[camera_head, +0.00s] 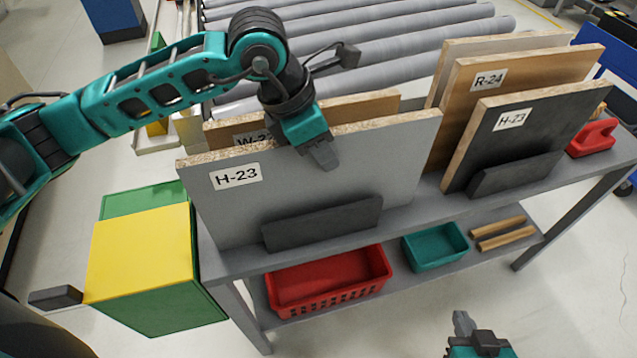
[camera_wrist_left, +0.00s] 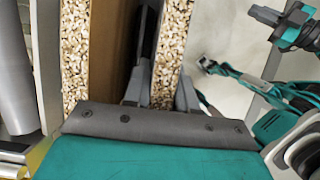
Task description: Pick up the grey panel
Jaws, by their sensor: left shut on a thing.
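The grey panel (camera_head: 320,180), labelled H-23, stands upright on the left part of the grey rack table (camera_head: 400,222), behind a dark holder block (camera_head: 322,224). The block hides part of its lower edge. My left gripper (camera_head: 322,152) is shut on the panel's top edge, near the middle. In the left wrist view, the left gripper's fingers (camera_wrist_left: 162,98) lie on both sides of the panel's speckled chipboard edge (camera_wrist_left: 172,50). My right gripper (camera_head: 466,326) is at the bottom of the head view, away from the panel; its jaw opening is unclear.
A brown panel (camera_head: 375,107) stands close behind the grey one. To the right stand wooden panel R-24 (camera_head: 535,72) and a dark panel (camera_head: 540,125), also labelled H-23. Red (camera_head: 330,284) and teal (camera_head: 435,246) bins sit on the lower shelf. Rollers (camera_head: 400,45) lie behind.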

